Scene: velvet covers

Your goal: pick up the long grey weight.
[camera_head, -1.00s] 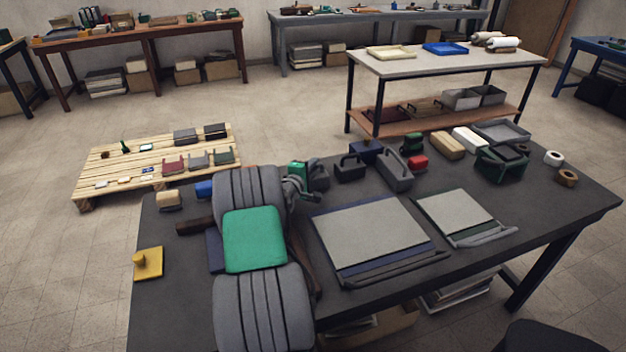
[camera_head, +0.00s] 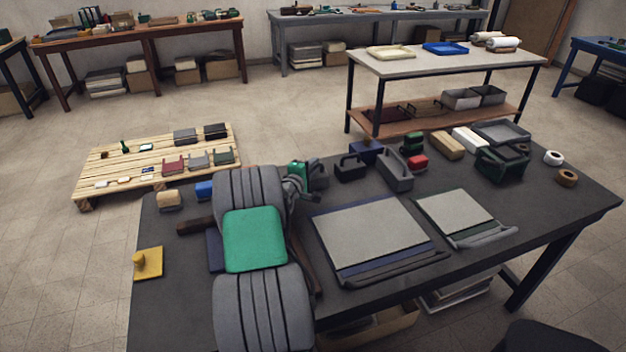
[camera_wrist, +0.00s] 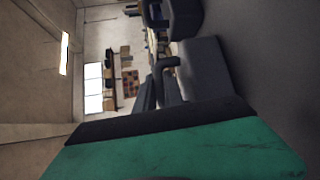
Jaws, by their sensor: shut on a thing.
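My gripper (camera_head: 301,186) is at the back of the dark table, at the end of my green-and-grey arm. It is shut on the handle of a dark grey weight (camera_head: 318,173), which I take to be the long grey weight. My arm hides part of it. In the wrist view the fingers (camera_wrist: 158,88) close at the handle, and the long grey body (camera_wrist: 207,75) extends beside them. Whether it touches the table is hard to tell.
A black handled weight (camera_head: 350,168) and another long grey handled piece (camera_head: 396,172) stand right of the held weight. A green object (camera_head: 297,170) is close on its left. Flat grey-topped panels (camera_head: 370,235) lie in front. A pallet (camera_head: 105,160) with small items is beyond the table.

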